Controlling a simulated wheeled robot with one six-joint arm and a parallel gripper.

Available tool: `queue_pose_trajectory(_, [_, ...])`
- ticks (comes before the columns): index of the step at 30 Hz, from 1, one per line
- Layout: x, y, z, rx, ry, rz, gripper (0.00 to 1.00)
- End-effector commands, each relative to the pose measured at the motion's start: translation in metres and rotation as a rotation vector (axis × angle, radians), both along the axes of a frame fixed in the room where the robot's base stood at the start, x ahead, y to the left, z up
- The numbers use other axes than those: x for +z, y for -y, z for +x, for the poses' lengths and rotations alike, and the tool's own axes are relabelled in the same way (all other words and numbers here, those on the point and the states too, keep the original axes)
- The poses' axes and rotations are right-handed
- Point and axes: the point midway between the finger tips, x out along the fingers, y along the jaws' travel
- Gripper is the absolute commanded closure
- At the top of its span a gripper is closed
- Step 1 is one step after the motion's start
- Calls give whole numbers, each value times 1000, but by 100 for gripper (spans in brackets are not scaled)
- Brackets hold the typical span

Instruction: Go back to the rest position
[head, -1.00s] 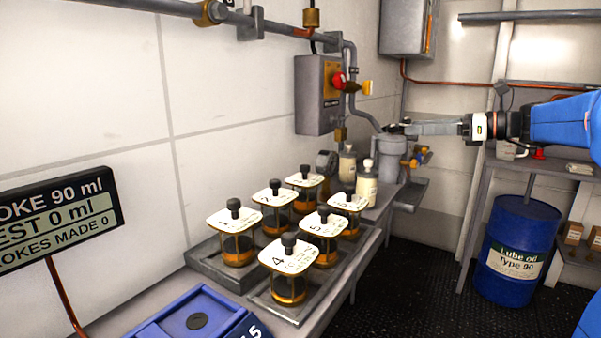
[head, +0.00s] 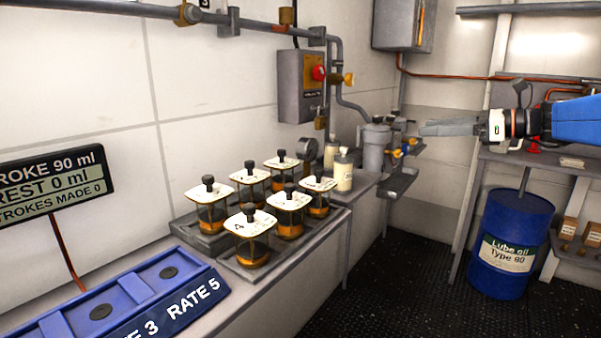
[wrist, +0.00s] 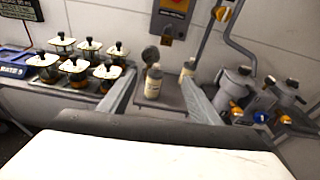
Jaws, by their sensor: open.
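My gripper (head: 424,129) is at the right of the head view, held out level towards the left, to the right of the grey canister (head: 375,148). In the wrist view my gripper (wrist: 160,82) shows its two fingers well apart, with nothing gripped. A cream bottle (wrist: 153,85) on the bench appears between the fingers, and a second one (wrist: 188,68) beside the right finger. My arm's blue link runs off the right edge of the head view.
Several lidded sample jars (head: 248,230) stand on grey trays on the left bench. A blue tray (head: 130,292) is at front left. Dark floor (head: 385,290) between is clear.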

Motion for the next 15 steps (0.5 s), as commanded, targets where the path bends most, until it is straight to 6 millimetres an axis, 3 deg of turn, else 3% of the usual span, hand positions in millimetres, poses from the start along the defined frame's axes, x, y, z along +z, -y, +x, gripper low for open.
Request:
queue_pose_trajectory(8, [-31, -31, -26, 52, 37, -166, 43])
queue_pose_trajectory(15, [-74, -63, -66, 144, 100, -396, 43])
